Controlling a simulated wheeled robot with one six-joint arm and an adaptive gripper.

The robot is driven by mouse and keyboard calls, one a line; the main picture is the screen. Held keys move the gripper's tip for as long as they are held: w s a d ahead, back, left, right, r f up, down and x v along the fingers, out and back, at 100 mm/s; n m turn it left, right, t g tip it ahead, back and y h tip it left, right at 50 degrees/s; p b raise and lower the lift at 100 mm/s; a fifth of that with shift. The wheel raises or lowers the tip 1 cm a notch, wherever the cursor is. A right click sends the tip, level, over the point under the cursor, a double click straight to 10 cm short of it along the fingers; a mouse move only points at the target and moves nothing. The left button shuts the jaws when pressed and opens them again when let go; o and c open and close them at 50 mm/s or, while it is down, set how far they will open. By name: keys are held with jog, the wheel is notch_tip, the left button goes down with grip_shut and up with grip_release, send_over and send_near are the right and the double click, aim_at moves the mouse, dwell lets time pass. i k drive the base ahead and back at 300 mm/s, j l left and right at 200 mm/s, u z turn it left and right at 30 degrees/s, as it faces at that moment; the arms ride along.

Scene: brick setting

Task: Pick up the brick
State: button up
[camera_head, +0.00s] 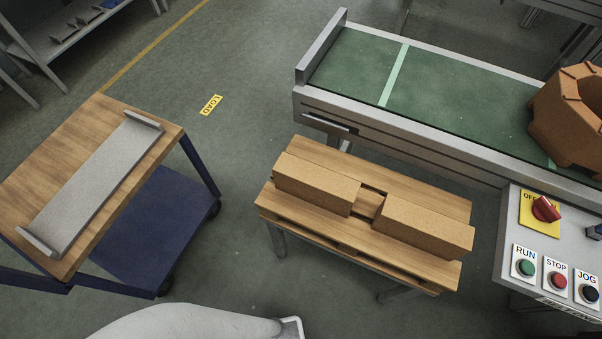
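Two tan, grainy rectangular bricks lie end to end on a slatted wooden pallet top (431,193) near the middle of the view. The left brick (315,187) and the right brick (425,229) have a small gap between them, through which the slats show. Both bricks lie flat near the front side of the pallet top. My gripper is not in view. A pale rounded part at the bottom edge, left of centre, looks like part of my arm, and nothing is seen held.
A green-belted conveyor (455,98) runs behind the pallet and carries a brown hollow block (572,120) at right. A control panel (512,215) with buttons stands at right. A wooden-topped cart (62,150) holding a grey tray (95,185) stands at left. Floor between cart and pallet is clear.

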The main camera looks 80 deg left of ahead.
aim_at(335, 193)
jog(key=u, duration=1.6)
jog(key=k+l, duration=0.15)
jog(key=l, duration=0.2)
jog(key=k+l+z, duration=0.1)
jog(key=l, duration=0.25)
jog(key=k+l+z, duration=0.1)
jog(key=k+l, duration=0.25)
jog(key=l, duration=0.4)
jog(key=k+l+z, duration=0.1)
jog(key=l, duration=0.25)
jog(key=k, duration=0.05)
